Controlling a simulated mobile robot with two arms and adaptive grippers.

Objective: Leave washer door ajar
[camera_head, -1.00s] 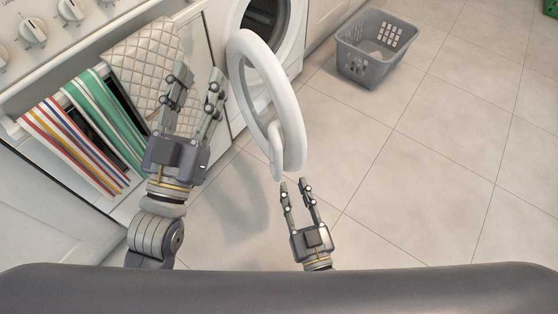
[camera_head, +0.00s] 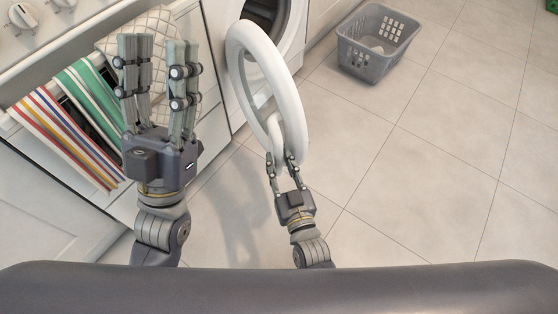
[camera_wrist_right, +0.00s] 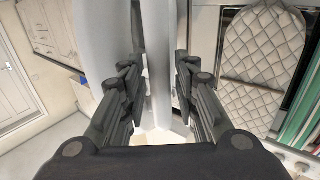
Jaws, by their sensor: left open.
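The white ring-shaped washer door (camera_head: 292,95) stands wide open on the washer (camera_head: 285,18), swung out toward me. Its dark drum opening shows behind it. My right gripper (camera_head: 280,160) is at the door's lower near edge. Its fingers are apart, one on each side of a pale upright part of the door. The right wrist view shows this part of the door (camera_wrist_right: 158,70) between the fingers (camera_wrist_right: 157,78); contact is not clear. My left gripper (camera_head: 157,50) is open and empty, raised left of the door before the oven front.
A grey laundry basket (camera_head: 352,62) stands on the tiled floor at the right. A quilted mitt (camera_head: 185,30) and striped towels (camera_head: 52,120) hang on the oven front at the left.

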